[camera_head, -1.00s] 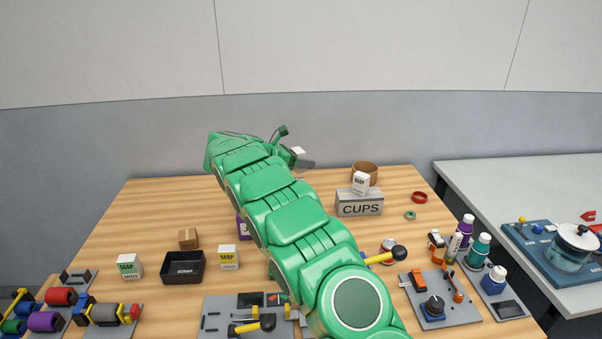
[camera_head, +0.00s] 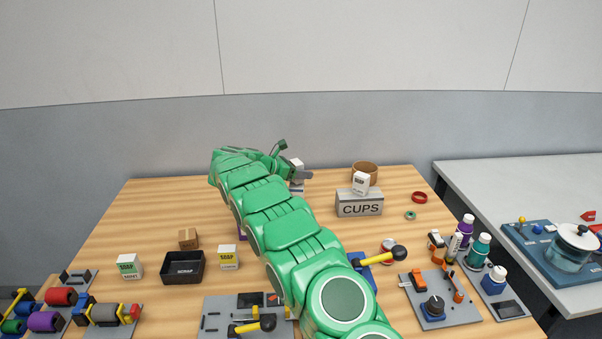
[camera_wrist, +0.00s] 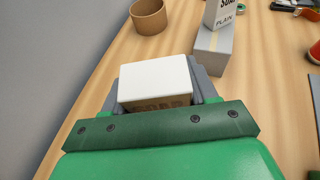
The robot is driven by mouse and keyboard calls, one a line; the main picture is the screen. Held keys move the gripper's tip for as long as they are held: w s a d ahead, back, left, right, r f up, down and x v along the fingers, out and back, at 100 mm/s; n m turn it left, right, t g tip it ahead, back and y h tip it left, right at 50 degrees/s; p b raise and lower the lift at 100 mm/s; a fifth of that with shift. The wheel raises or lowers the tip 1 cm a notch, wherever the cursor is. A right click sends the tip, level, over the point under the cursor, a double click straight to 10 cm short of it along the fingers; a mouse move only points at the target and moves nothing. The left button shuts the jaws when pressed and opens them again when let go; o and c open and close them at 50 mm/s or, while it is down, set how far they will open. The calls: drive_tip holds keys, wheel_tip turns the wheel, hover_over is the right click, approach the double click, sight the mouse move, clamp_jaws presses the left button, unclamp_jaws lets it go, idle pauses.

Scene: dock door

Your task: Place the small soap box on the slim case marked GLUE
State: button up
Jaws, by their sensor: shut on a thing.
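My gripper (camera_head: 302,174) is shut on a small white soap box (camera_head: 296,163), held over the far part of the wooden table. In the wrist view the soap box (camera_wrist: 155,78) sits between the grey fingers, its white side up and its lettered side shaded. I cannot make out a GLUE label on anything. A small pale and dark patch shows just below the gripper in the head view, too small to identify. My arm hides the middle of the table.
A grey CUPS box (camera_head: 359,204) bears another soap box (camera_head: 360,183), marked PLAIN in the wrist view. A brown round container (camera_head: 368,171) stands behind it. Two soap boxes (camera_head: 129,266) (camera_head: 228,257) and a black tray (camera_head: 183,268) stand at left. The back left table is clear.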

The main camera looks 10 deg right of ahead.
drive_tip(key=shift+f, duration=0.3)
drive_tip(key=shift+f, duration=0.2)
drive_tip(key=o, duration=1.1)
drive_tip(key=shift+r, duration=0.1)
drive_tip(key=shift+r, duration=0.15)
drive_tip(key=v, duration=1.2)
